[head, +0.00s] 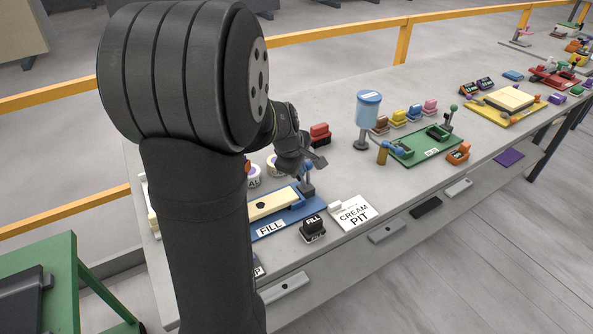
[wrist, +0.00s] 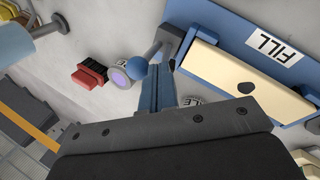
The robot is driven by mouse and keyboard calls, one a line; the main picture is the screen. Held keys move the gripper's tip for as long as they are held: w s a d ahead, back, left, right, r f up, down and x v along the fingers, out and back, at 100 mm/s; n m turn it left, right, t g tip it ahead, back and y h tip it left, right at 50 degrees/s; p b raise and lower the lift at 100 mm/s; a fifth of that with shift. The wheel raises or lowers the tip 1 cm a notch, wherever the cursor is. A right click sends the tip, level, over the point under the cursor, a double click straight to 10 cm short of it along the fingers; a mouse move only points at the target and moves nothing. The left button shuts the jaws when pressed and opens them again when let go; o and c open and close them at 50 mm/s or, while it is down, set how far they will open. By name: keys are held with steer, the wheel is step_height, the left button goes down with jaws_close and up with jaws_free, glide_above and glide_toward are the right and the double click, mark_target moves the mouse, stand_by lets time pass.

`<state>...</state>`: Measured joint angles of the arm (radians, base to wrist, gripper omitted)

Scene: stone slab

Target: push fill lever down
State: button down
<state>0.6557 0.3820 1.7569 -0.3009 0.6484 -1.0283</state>
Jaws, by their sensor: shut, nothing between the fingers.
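The fill station is a blue base (head: 290,218) with a white FILL label and a cream block (head: 272,203) on it. Its lever has a blue ball knob (head: 308,167) on a short rod above a grey post at the base's far right end; the lever looks raised. In the wrist view the knob (wrist: 136,67) and rod show just beyond my fingertips. My gripper (head: 318,160) is shut and empty, close beside the knob. I cannot tell whether it touches. The wrist view shows the closed fingers (wrist: 160,78) beside the knob and post.
A black FILL stamp (head: 313,228) and a CREAM PIT card (head: 354,213) lie at the front. A red stamp (head: 319,134) and round tape-like rolls (head: 254,178) are nearby. A blue-topped dispenser (head: 367,115) and green station (head: 430,146) stand to the right.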

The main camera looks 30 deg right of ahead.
mark_target(312, 166)
steer(key=shift+d, duration=0.1)
stand_by(0.3)
steer(key=shift+d+r+y, duration=0.1)
steer(key=shift+d+y, duration=0.1)
steer(key=shift+y, duration=0.2)
steer(key=shift+d+r+y, duration=0.1)
steer(key=shift+d+y, duration=0.2)
steer(key=d+y, duration=0.2)
steer(key=shift+d+r+y, duration=0.15)
steer(key=shift+d+y, duration=0.2)
steer(key=shift+y, duration=0.05)
steer(key=d+f+y, duration=0.4)
steer(key=d+y, duration=0.1)
steer(key=d, duration=0.3)
steer(key=shift+m, duration=0.4)
steer(key=shift+s+d+f, duration=0.1)
steer(key=shift+s+f, duration=0.05)
steer(key=shift+f, duration=0.15)
